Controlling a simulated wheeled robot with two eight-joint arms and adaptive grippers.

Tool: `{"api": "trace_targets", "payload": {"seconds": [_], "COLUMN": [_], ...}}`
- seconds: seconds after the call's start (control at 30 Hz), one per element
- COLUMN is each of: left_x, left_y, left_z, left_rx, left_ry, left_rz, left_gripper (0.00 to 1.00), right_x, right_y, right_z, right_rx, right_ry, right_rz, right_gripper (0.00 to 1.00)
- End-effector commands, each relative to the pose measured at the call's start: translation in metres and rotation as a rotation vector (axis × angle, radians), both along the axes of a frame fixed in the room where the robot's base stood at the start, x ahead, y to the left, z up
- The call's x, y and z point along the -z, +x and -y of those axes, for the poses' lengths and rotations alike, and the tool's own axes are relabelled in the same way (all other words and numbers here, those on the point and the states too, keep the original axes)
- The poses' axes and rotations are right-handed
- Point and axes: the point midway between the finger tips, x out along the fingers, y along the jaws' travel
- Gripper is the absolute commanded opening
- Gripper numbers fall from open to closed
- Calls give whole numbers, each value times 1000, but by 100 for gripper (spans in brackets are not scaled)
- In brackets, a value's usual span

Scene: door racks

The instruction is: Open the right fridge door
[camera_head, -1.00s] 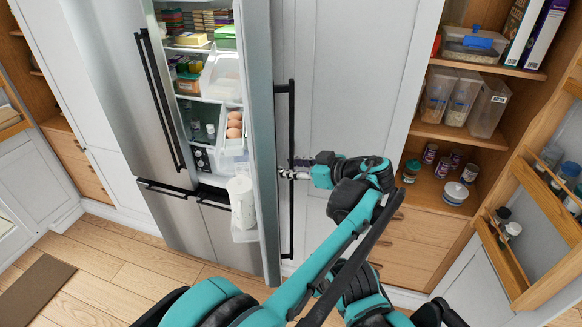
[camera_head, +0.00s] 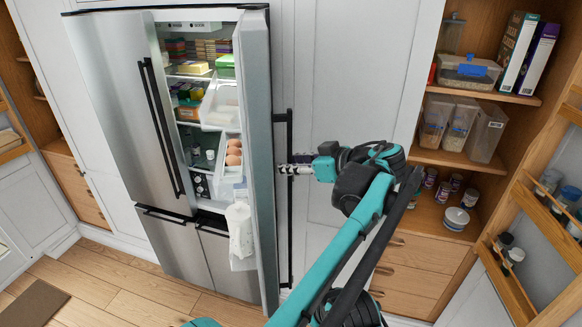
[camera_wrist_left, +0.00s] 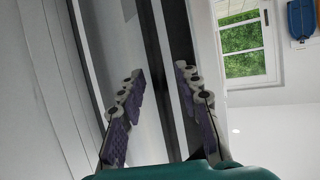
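The right fridge door (camera_head: 258,150) stands ajar, swung outward, with its loaded inner shelves showing. Its long black vertical handle (camera_head: 289,225) runs along the outer face. My left gripper (camera_head: 290,168) is at the handle, at about mid-height of the door. In the left wrist view the two fingers of my left gripper (camera_wrist_left: 160,105) are spread apart, with a dark upright bar, seemingly the handle, in the gap between them. I cannot tell whether a finger touches the bar. My right gripper is not in view.
The left fridge door (camera_head: 110,100) is shut. Bottles, eggs (camera_head: 234,152) and a white jug (camera_head: 240,232) sit in the open door's racks. To the right are a white cabinet panel (camera_head: 345,80) and an open wooden pantry (camera_head: 455,160) with its racked door (camera_head: 520,235) swung out.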

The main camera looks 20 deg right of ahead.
Motion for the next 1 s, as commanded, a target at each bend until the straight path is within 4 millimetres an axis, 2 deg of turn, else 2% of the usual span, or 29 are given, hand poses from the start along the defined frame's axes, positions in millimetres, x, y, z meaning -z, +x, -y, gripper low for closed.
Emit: {"api": "trace_targets", "payload": {"seconds": [0.17, 1.0], "left_x": [-3, -28], "left_y": [-1, -13], "left_z": [4, 60], "left_rx": [0, 2], "left_ry": [0, -1], "left_rz": [0, 0], "left_gripper": [34, 34], "right_x": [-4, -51], "right_y": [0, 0], "right_z": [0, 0], "right_rx": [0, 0], "right_ry": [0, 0], "right_rz": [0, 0], "right_gripper": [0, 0]}}
